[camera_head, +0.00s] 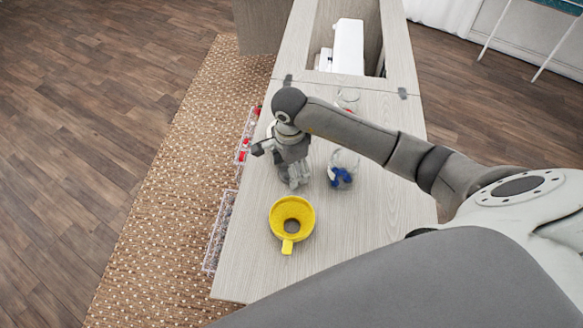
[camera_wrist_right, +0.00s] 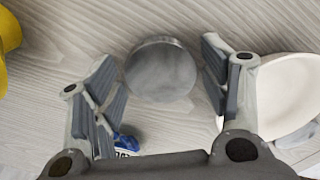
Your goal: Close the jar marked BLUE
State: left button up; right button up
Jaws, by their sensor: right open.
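A clear jar (camera_head: 342,172) with blue pieces inside stands on the cabinet top, just right of my right gripper (camera_head: 295,182). In the right wrist view, blue pieces (camera_wrist_right: 127,141) and part of a printed label show low between the fingers; the label cannot be read in full. A round grey disc (camera_wrist_right: 161,70), which looks like a lid, lies between the spread fingers there, with gaps on both sides. My right gripper is open and points down at the cabinet top. The arm hides part of the area around it. My left gripper is out of view.
A yellow funnel (camera_head: 303,207) sits in front of the gripper. A clear round container (camera_head: 347,97) stands behind the arm. A white round dish (camera_wrist_right: 285,95) is beside the right finger. Clear trays (camera_head: 219,231) hang along the left edge. A white machine (camera_head: 348,46) sits in the recess.

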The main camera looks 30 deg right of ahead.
jog(key=shift+c, duration=0.4)
jog(key=c, duration=0.3)
jog(key=shift+c, duration=0.2)
jog(key=shift+r, duration=0.15)
jog(key=shift+r, duration=0.3)
notch_tip(320, 180, up, 2)
jog(key=shift+b, duration=0.65)
jog(key=s+a+r+b, duration=0.1)
jog(key=s+a+r, duration=0.3)
jog(key=s+r, duration=0.6)
jog(key=shift+s, duration=1.7)
